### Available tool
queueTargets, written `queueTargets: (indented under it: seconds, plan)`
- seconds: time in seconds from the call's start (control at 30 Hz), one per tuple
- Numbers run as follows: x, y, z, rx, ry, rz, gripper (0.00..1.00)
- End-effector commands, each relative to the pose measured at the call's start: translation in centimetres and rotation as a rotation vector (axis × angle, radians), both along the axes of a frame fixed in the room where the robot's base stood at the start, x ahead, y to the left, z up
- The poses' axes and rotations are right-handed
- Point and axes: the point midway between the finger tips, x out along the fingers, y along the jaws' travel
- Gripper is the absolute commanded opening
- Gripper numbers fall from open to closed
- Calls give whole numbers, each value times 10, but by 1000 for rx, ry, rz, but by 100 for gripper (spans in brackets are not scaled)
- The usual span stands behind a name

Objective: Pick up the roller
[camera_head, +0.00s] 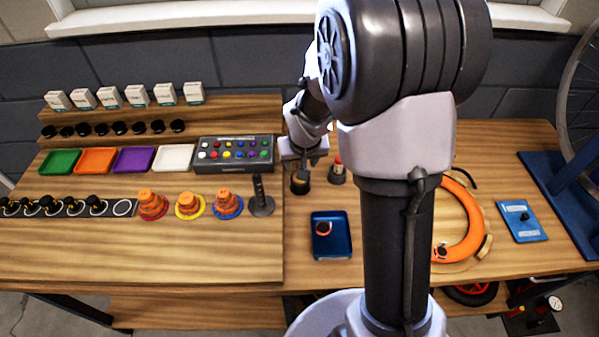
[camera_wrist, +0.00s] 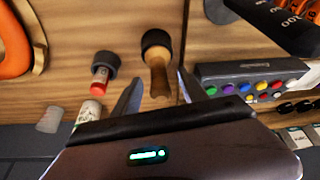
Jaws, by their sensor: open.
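A wooden-handled tool (camera_wrist: 158,75), which looks like the roller, stands in a dark round holder (camera_wrist: 156,39) in the wrist view. In the head view the dark holder (camera_head: 300,184) is just below my gripper (camera_head: 308,161), and the tool is mostly hidden there. My gripper (camera_wrist: 161,76) is open in the wrist view, with one finger on each side of the wooden part. I cannot tell whether either finger touches it. The roller's head is not clearly visible.
A red-capped tube (camera_wrist: 100,77) stands in another dark holder close to the left finger. A button box (camera_head: 234,153) is left of my gripper. A blue tray (camera_head: 331,249) and an orange ring (camera_head: 467,215) lie nearer. Bench wood between tray and holders is clear.

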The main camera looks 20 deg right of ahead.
Motion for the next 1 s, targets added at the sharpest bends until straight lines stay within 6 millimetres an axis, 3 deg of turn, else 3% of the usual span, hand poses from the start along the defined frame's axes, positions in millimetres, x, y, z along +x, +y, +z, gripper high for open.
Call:
queueTargets:
  seconds: [0.2,0.47,0.77,0.87,1.0]
  plan:
    - [2,-1,-4,0,-2,0,51]
    - [2,-1,-4,0,-1,0,0]
    - [2,-1,-2,0,-1,0,0]
    - [3,-1,15,-1,-4,1,0]
    - [3,-1,56,-1,-5,0,0]
